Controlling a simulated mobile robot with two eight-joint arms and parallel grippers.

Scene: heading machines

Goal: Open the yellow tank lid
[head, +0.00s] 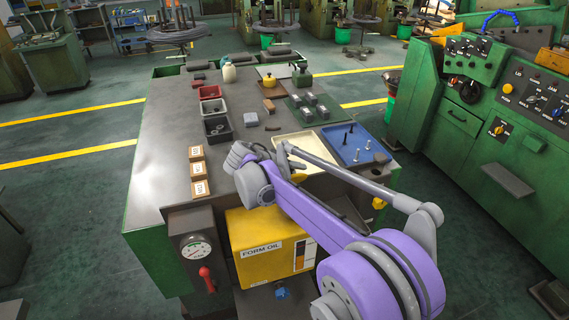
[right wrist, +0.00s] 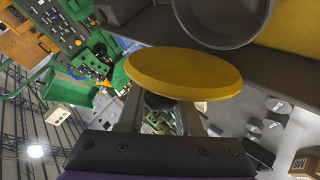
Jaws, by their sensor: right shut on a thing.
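The yellow tank lid (right wrist: 185,72) is a round disc filling the middle of the right wrist view. My right gripper (right wrist: 160,103) is shut on its underside, with a finger at each side of a dark stem. The lid stands apart from a dark grey round rim (right wrist: 222,40) just above it in the picture, which looks like the tank's neck. In the head view the yellow tank (head: 255,245), marked FORM OIL, sits at the bench front. The lid (head: 298,178) shows there as a small yellow patch, mostly hidden by my right arm. My left gripper is out of view.
The grey bench (head: 165,155) holds small bins (head: 217,127), labelled boxes (head: 198,170), a cream tray (head: 300,145) and a blue tray (head: 350,148). A gauge panel with a red lever (head: 206,275) is left of the tank. A green machine (head: 500,150) stands right.

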